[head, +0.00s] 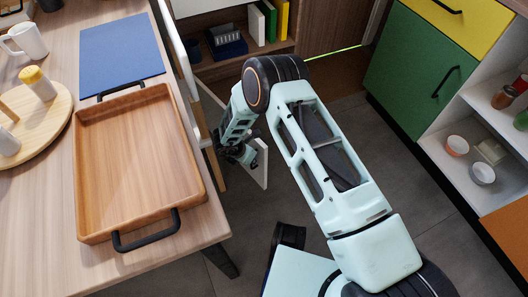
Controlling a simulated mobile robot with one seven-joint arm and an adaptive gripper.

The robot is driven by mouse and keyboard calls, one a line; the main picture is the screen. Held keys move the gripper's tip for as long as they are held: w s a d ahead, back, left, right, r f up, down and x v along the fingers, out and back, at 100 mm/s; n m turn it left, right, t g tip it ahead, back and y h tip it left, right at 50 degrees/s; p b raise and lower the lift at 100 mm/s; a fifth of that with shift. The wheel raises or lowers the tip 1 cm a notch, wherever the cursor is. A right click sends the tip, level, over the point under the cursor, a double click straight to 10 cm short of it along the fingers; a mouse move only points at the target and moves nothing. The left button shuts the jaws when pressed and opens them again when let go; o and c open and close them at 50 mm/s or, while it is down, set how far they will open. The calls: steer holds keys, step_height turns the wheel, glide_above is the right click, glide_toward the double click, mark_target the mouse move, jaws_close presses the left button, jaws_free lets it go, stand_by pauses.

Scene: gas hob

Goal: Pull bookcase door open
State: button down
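The bookcase stands at the top middle, with books (262,22) and a dark blue box (224,41) on its open shelves. A white upright panel (175,48) stands along its left side, between it and the table. A smaller white panel (262,164) shows lower down, beside my gripper. Which of these panels is the bookcase door I cannot tell for certain. My gripper (238,152) is low between the table edge and the smaller white panel. It is close to that panel; contact cannot be made out. Its fingers are small and partly hidden, so their opening is unclear.
The wooden table (60,262) on the left holds a tray (136,160), a blue mat (120,52), a round board (36,128) and mugs. A green cabinet (418,72) and open white shelves (450,165) stand right. Grey floor (400,165) lies clear between.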

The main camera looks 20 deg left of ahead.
steer(key=shift+s+a, duration=0.75)
steer(key=shift+s, duration=0.2)
steer(key=shift+s+a, duration=0.7)
steer(key=shift+s, duration=0.2)
steer(key=c, duration=2.1)
jaws_free()
step_height(320, 180, up, 10)
steer(key=shift+c, duration=0.5)
